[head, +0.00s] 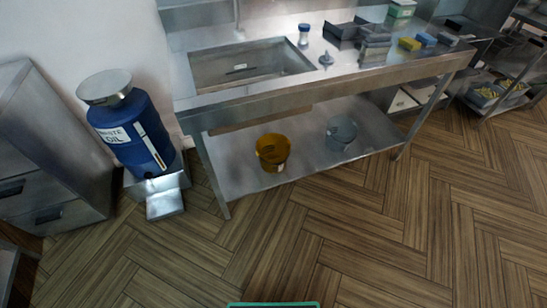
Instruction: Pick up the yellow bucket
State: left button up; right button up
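The yellow bucket (272,150) is a dark amber-yellow, open-topped pail. In the head view it stands on the lower shelf (300,163) of the steel sink table, left of the middle and near the shelf's front edge. A clear grey bucket (341,132) stands on the same shelf to its right, with a gap between them. Neither of my grippers shows in the head view, and nothing is touching the yellow bucket.
The steel table top (330,80) overhangs the shelf, with a leg (210,175) left of the bucket. A blue waste oil drum (132,132) stands on a metal stand at left, beside a steel cabinet (50,150). The wooden floor (330,240) in front is clear.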

aim_at(272, 149)
jog(key=i+l, duration=0.3)
jog(key=i, duration=0.25)
jog(key=i+l+u, duration=0.15)
jog(key=i+l, duration=0.2)
jog(key=i, duration=0.2)
jog(key=i+l, duration=0.35)
jog(key=i, duration=0.2)
